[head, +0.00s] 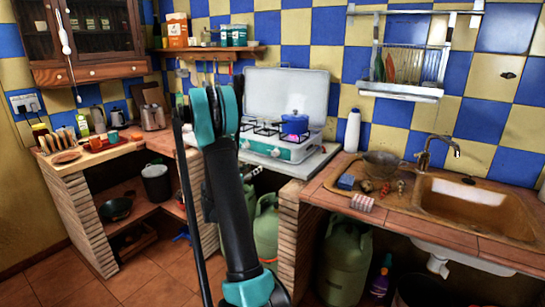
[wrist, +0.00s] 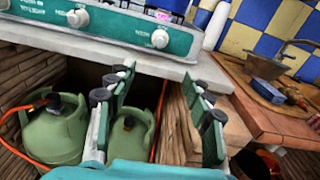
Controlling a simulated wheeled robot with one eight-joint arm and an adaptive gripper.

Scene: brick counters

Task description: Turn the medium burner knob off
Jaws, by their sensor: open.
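The white camping stove (head: 268,150) with a green front panel stands on the counter, its lid raised. A blue pot (head: 294,124) sits on its right burner, with a purplish glow beneath. In the wrist view, the green panel (wrist: 118,26) carries white knobs: a right knob (wrist: 160,38), a middle knob (wrist: 77,17) and part of a left one (wrist: 4,4) at the edge. I cannot tell which is the medium burner's. My gripper (wrist: 162,82) is open and empty, below the panel and apart from the knobs. In the head view my arm hides it.
Green gas cylinders (wrist: 55,130) with orange hoses stand under the stove. A brick pillar (head: 300,235) is to their right. The sink (head: 475,208) and a metal colander (head: 382,164) are on the right counter. A white bottle (head: 352,130) stands right of the stove.

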